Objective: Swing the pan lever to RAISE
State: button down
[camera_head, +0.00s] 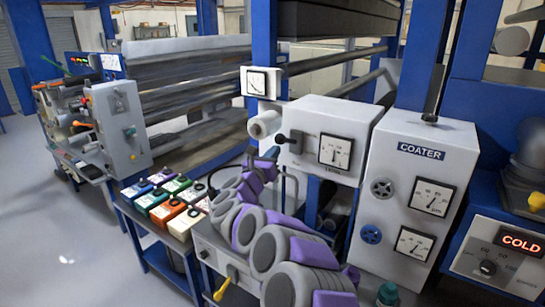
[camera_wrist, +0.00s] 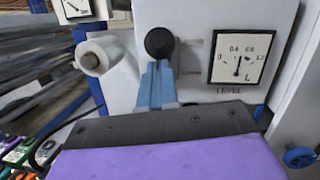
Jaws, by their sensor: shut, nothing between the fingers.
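A lever with a round black knob (camera_head: 280,138) sticks out from the front of the white LEVEL box (camera_head: 312,112), left of its dial. I take it for the pan lever; I can read no RAISE mark. In the wrist view the knob (camera_wrist: 159,43) faces me and hides its own arm. My gripper (camera_head: 271,153) is shut and empty, its blue fingers together. In the wrist view the gripper tips (camera_wrist: 157,66) show just below the knob; I cannot tell whether they touch it. The LEVEL dial (camera_wrist: 239,56) has its needle near mid-scale.
A white roller end (camera_wrist: 104,54) juts out left of the knob. The COATER cabinet (camera_head: 420,180) stands to the right, and a COLD display unit (camera_head: 503,252) beyond it. Several coloured boxes (camera_head: 168,205) cover the bench at left. The floor (camera_head: 60,230) is open at far left.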

jog(key=shift+r, duration=0.55)
